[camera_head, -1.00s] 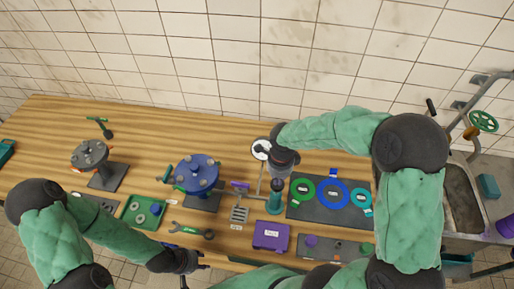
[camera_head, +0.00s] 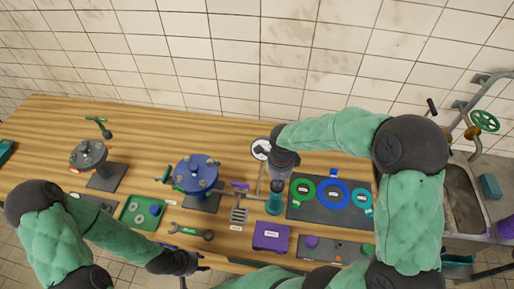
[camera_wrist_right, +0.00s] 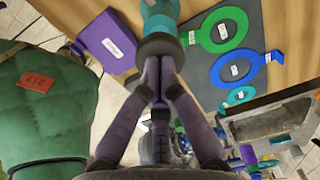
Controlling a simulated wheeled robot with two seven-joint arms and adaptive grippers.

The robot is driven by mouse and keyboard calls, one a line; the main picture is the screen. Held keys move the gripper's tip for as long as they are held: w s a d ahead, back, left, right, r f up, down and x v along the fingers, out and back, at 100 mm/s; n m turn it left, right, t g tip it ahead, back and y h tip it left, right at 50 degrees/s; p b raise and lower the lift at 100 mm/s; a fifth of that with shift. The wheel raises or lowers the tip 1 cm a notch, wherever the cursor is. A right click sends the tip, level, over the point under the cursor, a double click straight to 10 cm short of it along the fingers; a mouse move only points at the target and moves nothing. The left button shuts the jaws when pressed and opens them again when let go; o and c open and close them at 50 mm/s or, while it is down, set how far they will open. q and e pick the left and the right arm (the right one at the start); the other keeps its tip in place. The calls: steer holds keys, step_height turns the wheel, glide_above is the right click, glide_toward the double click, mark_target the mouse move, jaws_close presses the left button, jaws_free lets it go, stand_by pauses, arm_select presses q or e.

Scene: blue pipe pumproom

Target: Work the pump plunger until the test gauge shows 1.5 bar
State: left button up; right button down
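The teal pump (camera_head: 274,204) stands upright on the bench, left of the dark mat with coloured rings. Its body also shows at the top of the right wrist view (camera_wrist_right: 160,14). The test gauge (camera_head: 260,148), a round white dial, stands behind it, partly covered by my right gripper (camera_head: 280,177); its reading is too small to tell. My right gripper is above the pump, its fingers (camera_wrist_right: 160,76) drawn together at the plunger's top (camera_wrist_right: 160,46), with the grip itself mostly hidden. My left gripper (camera_head: 196,268) hangs at the front edge, fingers apart and empty.
A blue flanged valve (camera_head: 197,172) stands left of the pump, and a grey flange (camera_head: 89,154) further left. A purple box (camera_head: 271,236) sits close in front of the pump. The ring mat (camera_head: 315,211) lies right.

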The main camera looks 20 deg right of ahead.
steer(key=shift+f+b, duration=1.1)
steer(key=shift+f, duration=0.05)
stand_by(1.1)
steer(key=shift+r, duration=0.15)
stand_by(0.7)
steer(key=shift+r+p, duration=2.2)
steer(key=shift+r, duration=1.75)
